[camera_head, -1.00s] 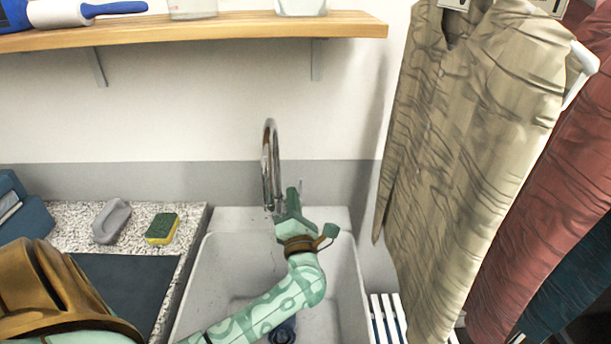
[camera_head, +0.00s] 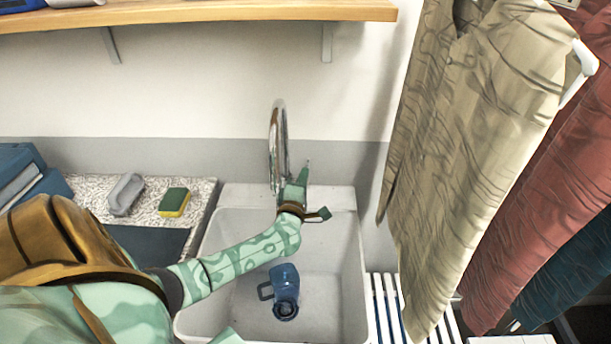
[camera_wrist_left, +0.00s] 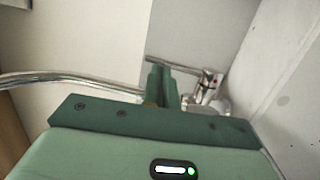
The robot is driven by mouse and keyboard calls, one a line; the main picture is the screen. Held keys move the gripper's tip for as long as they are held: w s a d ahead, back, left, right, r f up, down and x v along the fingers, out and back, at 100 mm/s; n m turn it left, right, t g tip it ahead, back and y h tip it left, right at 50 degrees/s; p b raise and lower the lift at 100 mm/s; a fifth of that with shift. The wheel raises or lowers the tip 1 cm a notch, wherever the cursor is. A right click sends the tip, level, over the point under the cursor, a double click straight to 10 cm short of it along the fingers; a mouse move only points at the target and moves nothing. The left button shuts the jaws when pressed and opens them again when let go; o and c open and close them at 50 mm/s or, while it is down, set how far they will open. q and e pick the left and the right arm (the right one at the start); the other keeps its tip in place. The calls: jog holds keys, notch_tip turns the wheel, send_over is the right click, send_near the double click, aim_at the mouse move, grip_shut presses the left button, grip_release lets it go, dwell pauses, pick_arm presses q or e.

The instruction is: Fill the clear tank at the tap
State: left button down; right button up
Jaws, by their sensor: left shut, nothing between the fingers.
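A see-through blue tank (camera_head: 286,280) with a side handle is in the white sink (camera_head: 230,217), around the dark drain. I see no gripper on it and cannot make out any water in it. The chrome tap (camera_head: 278,145) arches up at the back of the sink; I see no stream from it. My left gripper (camera_head: 303,178) is shut and empty beside the tap, near its lever. In the left wrist view its closed fingers (camera_wrist_left: 162,85) point at the tap body with a red dot (camera_wrist_left: 208,88); whether they touch is unclear. My right gripper is not in view.
A grey brush or block (camera_head: 125,194) and a yellow-green sponge (camera_head: 174,202) lie on the speckled counter left of the sink. A wooden shelf (camera_head: 220,17) is above. Hanging shirts (camera_head: 470,130) crowd the right, over a white slatted rack (camera_head: 384,305).

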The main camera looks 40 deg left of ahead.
pick_arm(q)
jog(key=shift+w+a, duration=0.3)
jog(key=shift+w, duration=0.35)
jog(key=shift+w+a+r, duration=0.1)
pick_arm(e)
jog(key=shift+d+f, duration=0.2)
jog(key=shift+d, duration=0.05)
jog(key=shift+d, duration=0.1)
